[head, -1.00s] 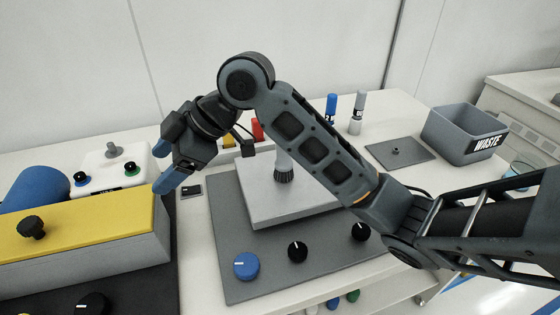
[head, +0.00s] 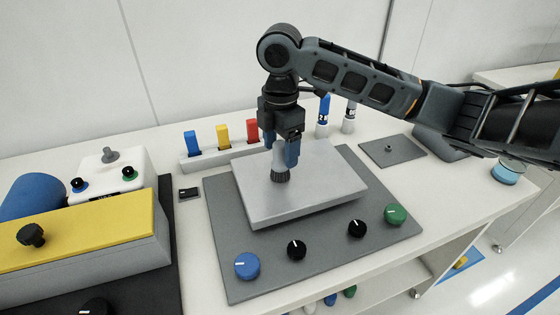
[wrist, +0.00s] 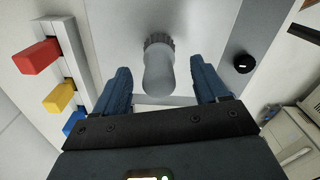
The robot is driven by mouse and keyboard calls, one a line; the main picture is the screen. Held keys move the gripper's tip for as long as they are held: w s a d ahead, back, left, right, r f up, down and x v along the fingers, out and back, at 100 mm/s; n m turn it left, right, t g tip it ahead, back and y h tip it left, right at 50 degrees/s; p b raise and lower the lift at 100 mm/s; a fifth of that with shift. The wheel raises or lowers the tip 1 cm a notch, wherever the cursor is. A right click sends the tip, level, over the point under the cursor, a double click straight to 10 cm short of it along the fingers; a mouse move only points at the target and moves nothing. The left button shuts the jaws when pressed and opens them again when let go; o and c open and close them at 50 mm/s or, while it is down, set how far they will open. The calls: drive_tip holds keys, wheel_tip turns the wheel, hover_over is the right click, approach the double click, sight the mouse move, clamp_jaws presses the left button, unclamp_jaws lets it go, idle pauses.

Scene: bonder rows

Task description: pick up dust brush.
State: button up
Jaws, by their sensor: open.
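The dust brush (head: 280,176) stands upright, dark bristles down, on a light grey block-like plate (head: 320,191). Its grey handle rises toward my gripper (head: 281,150), whose blue fingers are on either side of the handle's upper part. In the wrist view the brush (wrist: 158,72) lies between the two open fingers of my gripper (wrist: 160,88), with a visible gap on each side. The top of the handle is partly hidden by the fingers in the head view.
A rack (head: 212,158) with blue, yellow and red pieces stands behind the plate. Knobs, including a blue one (head: 247,266) and a green one (head: 396,214), line the mat's front. Two bottles stand behind. A yellow-topped box (head: 80,232) is at left.

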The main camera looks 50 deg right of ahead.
sight(281, 160)
wheel_tip(281, 160, down, 4)
drive_tip(key=shift+d+f+p, duration=0.1)
drive_tip(key=shift+p, duration=0.2)
clamp_jaws()
idle(0.6)
